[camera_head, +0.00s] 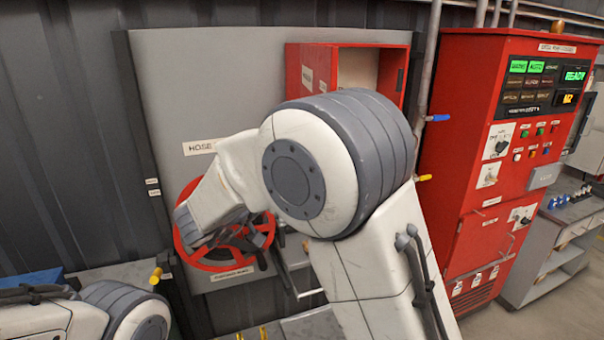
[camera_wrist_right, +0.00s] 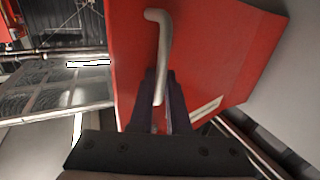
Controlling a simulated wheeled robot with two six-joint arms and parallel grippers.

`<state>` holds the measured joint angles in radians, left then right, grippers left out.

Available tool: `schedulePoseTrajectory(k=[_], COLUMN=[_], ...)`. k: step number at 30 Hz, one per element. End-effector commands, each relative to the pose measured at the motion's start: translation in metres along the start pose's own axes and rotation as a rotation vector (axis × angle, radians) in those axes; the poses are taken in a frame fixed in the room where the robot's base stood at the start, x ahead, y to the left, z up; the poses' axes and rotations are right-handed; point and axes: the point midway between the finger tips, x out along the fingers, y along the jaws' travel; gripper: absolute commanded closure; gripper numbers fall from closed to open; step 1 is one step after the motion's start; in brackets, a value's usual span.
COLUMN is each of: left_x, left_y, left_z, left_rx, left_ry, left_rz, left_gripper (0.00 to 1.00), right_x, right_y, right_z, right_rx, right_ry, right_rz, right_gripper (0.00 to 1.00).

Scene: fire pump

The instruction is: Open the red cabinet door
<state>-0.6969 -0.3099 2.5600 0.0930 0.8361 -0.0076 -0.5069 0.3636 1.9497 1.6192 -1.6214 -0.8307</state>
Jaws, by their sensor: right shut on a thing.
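The red cabinet (camera_head: 392,70) is mounted on the grey panel at the upper middle of the head view. It stands open, with its pale inside showing. A red face with white labels (camera_head: 308,72) is at its left; I cannot tell whether this is the door or a side wall. My right arm covers its lower part. In the right wrist view, the red door (camera_wrist_right: 215,60) fills the upper middle. My right gripper (camera_wrist_right: 160,85) is shut on its pale bent handle (camera_wrist_right: 160,30). My left arm shows at the lower left, but its gripper is out of view.
A red handwheel (camera_head: 187,258) is on the grey panel (camera_head: 190,80), partly behind my right arm. A tall red control cabinet (camera_head: 470,130) with lit displays stands at the right. A pipe (camera_head: 430,60) with a blue lever runs between them. Open floor shows at the lower right.

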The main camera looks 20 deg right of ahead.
Motion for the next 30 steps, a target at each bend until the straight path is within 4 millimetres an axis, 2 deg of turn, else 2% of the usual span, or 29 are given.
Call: schedulePoseTrajectory(k=[9, 10, 12, 30], left_x=[0.0, 0.0, 0.0, 0.0004], left_y=[0.0, 0.0, 0.0, 0.0], left_z=[0.0, 0.0, 0.0, 0.0], left_rx=[0.0, 0.0, 0.0, 0.0], left_ry=[0.0, 0.0, 0.0, 0.0], left_rz=[0.0, 0.0, 0.0, 0.0], left_gripper=[0.5, 0.5, 0.5, 0.5], right_x=[0.0019, 0.0019, 0.0017, -0.0009], right_y=[-0.0038, -0.0038, -0.0035, -0.0029], right_z=[-0.0008, -0.0008, -0.0009, 0.0], right_rx=[0.003, 0.003, 0.003, 0.001], right_ry=[0.001, 0.001, 0.002, 0.001], right_rz=[-0.012, -0.012, -0.012, -0.01], right_gripper=[1.0, 0.78, 0.56, 0.56])
